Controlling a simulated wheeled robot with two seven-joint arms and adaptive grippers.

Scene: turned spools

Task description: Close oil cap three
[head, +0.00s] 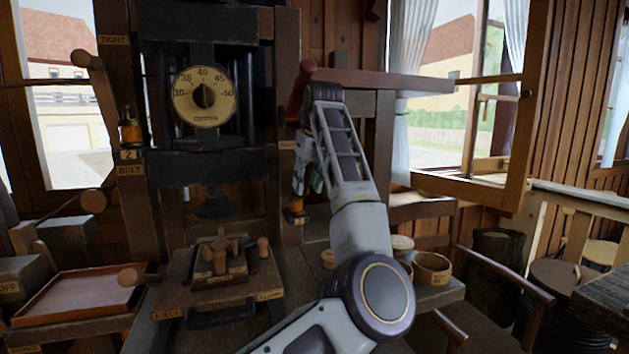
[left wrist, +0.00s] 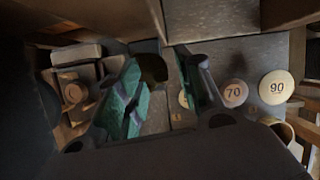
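An oil cup with an amber body (head: 294,214) is fixed to the right post of the press, low beside my left gripper. Its top and cap are hidden behind the fingers, so I cannot tell whether the cap is open. My left gripper (head: 307,175) points down at this post, its green-padded fingers just above the amber body. In the left wrist view the fingers (left wrist: 160,92) are apart, with a dark olive rounded thing (left wrist: 153,68) seen between them. Another amber oil cup (head: 131,130), with a plate marked 2 below, is on the left post. My right gripper is not in view.
The press has a round dial (head: 204,96). A small block with wooden pegs (head: 220,258) stands on its bed. Round discs marked 70 (left wrist: 234,93) and 90 (left wrist: 276,87) and a round wooden box (head: 432,268) lie to the right. A reddish tray (head: 75,297) is at left.

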